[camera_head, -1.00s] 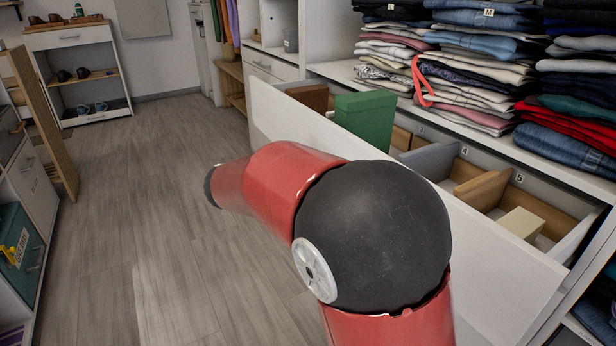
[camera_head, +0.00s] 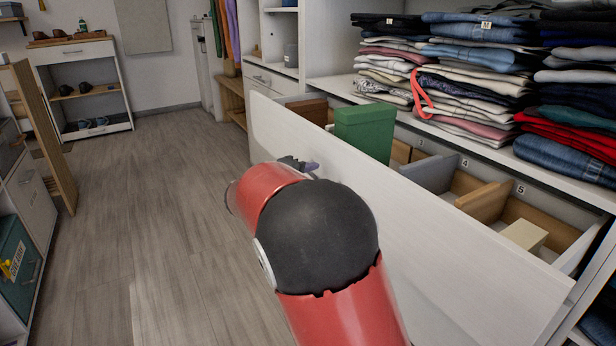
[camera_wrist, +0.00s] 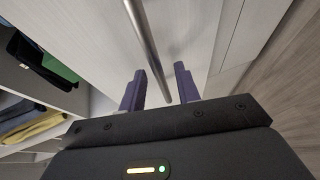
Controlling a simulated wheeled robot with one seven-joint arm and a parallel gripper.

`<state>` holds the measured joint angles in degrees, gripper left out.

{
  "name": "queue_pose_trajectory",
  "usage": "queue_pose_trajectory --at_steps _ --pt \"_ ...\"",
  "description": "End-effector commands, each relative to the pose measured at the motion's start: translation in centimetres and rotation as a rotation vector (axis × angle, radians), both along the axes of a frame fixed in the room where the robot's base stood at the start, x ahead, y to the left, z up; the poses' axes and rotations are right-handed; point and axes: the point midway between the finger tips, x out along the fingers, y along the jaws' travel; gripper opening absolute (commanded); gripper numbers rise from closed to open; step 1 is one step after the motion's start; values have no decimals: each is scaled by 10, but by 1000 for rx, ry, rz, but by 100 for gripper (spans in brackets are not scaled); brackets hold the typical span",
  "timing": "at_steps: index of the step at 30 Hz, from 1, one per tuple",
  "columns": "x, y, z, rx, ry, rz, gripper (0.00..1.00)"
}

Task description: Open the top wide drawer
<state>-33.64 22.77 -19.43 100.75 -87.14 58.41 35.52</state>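The top wide drawer stands pulled out, with its long white front (camera_head: 400,215) clear of the shelving and its compartments showing from above. A green box (camera_head: 365,133) and a pale box (camera_head: 524,235) are in it. My gripper (camera_wrist: 160,70) has its two purple fingers apart in the wrist view. A metal bar handle (camera_wrist: 146,40) runs along a white panel and ends between the fingers in that view. I cannot tell whether the fingers touch it. In the head view my red and black arm hides most of the gripper, with a bit of it showing beside the drawer front.
Folded clothes (camera_head: 465,80) are stacked on the shelf above the drawer. Wood floor (camera_head: 150,200) is open to the left. A white cabinet with a teal box (camera_head: 15,250) stands at the left edge, and a shelf unit (camera_head: 85,90) at the back.

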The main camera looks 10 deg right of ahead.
Motion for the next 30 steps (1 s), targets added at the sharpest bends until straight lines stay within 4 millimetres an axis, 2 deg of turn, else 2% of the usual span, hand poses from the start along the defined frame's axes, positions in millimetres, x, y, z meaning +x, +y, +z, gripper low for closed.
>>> queue_pose_trajectory --at_steps 2,10,20,23,30 --pt "0 0 0 0 0 0 32" --pt "0 0 0 0 0 0 0" --pt "-1 3 0 1 0 1 0" --pt "-3 12 -1 1 0 4 0" --pt "-16 54 -2 3 -1 7 0"
